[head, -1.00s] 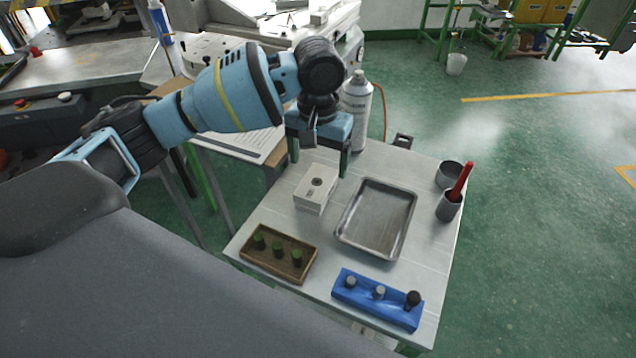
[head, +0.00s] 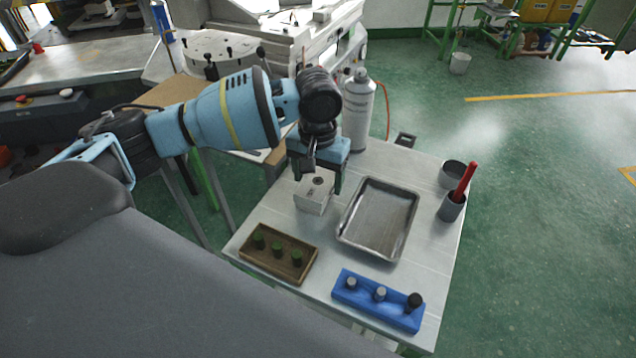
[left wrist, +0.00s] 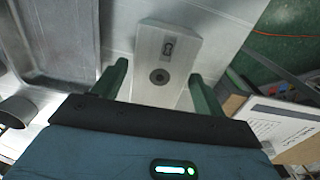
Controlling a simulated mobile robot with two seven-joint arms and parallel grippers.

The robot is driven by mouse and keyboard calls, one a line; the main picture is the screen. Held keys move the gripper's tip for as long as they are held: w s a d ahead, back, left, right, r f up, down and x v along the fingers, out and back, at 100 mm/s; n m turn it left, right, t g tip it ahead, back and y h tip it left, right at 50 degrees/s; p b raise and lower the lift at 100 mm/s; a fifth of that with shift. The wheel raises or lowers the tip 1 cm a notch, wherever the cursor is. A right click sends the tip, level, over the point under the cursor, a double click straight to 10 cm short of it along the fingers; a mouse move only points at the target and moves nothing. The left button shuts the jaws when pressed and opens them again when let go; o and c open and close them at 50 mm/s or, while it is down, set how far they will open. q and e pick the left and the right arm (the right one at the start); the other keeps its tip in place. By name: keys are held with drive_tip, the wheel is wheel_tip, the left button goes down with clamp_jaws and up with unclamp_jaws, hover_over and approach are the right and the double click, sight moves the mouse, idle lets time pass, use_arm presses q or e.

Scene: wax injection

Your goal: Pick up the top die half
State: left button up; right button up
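The die (head: 313,196) is a pale grey block with a round hole in its top face, standing on the small table left of the metal tray. I cannot make out the seam between its top and bottom halves. My left gripper (head: 318,186) is open above the die, pointing down. In the left wrist view the die (left wrist: 165,62) lies between and a little beyond the two green fingers (left wrist: 158,92), with a gap on each side. The fingers do not touch it. My right gripper is not in view.
A metal tray (head: 343,232) lies right of the die. A wooden box (head: 262,266) with green pegs and a blue block (head: 390,317) with pegs sit in front. A spray can (head: 358,112) stands behind; grey cups (head: 452,208) stand at the right.

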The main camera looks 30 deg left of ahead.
sight(320, 182)
use_arm(q)
drive_tip(key=c, duration=0.9)
drive_tip(key=shift+r, duration=0.2)
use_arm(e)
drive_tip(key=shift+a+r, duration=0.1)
use_arm(q)
drive_tip(key=shift+r, duration=0.25)
drive_tip(key=r, duration=0.3)
drive_tip(key=shift+s+d, duration=0.1)
drive_tip(key=shift+d, duration=0.2)
drive_tip(key=s+d, duration=0.2)
drive_tip(key=d, duration=0.2)
drive_tip(key=s+d+p, duration=0.1)
drive_tip(key=s+d, duration=0.1)
drive_tip(key=d, duration=0.3)
drive_tip(key=s+d+r, duration=0.1)
drive_tip(key=s+d, duration=0.1)
drive_tip(key=d, duration=0.2)
drive_tip(key=shift+s+d+r, duration=0.1)
drive_tip(key=shift+s+d, duration=0.3)
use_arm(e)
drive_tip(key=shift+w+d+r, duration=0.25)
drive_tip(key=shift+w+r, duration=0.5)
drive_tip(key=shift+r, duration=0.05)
